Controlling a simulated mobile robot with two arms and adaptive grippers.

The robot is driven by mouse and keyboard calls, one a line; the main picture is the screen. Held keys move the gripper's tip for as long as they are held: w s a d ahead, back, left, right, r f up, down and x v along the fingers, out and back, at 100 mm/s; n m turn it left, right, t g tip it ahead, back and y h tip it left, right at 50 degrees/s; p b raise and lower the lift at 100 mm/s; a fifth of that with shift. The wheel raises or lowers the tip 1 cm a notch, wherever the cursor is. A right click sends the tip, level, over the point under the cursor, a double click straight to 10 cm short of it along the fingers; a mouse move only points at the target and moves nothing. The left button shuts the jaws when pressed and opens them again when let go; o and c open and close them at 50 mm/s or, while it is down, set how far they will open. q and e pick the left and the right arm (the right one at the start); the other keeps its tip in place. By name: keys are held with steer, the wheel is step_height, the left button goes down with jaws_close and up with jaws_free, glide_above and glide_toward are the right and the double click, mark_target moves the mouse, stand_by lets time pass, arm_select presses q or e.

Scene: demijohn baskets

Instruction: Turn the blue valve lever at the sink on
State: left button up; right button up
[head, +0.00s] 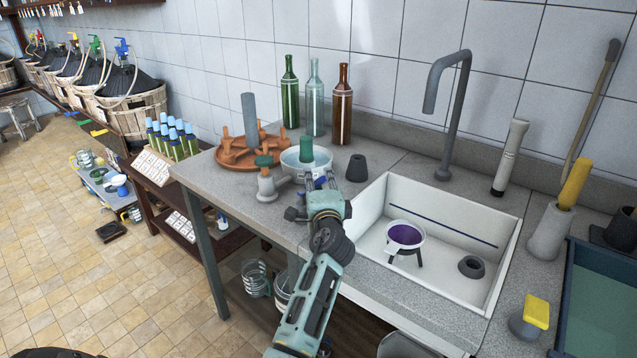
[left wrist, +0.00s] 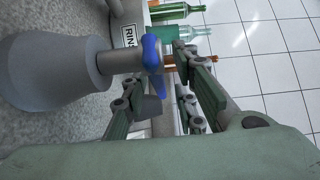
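The blue valve lever (left wrist: 151,52) shows in the left wrist view on a grey fitting beside a large grey rounded body (left wrist: 45,72). My left gripper (left wrist: 158,100) is open, with one finger on each side of the lever's lower end; I cannot tell whether either touches it. In the head view my left gripper (head: 320,184) is at the counter, left of the white sink (head: 370,215); a small bit of blue shows at its fingertips. The grey tap (head: 463,90) curves up behind the sink. My right gripper is not in view.
A bowl (head: 292,162) with a green-topped piece, a grey cone (head: 357,168) and an orange tray (head: 235,158) stand close by. Several bottles (head: 342,104) line the wall. A partial label (left wrist: 130,36) is beside the lever.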

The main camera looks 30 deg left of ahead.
arm_select(q)
steer(key=shift+c, duration=0.2)
jaws_close()
stand_by(0.5)
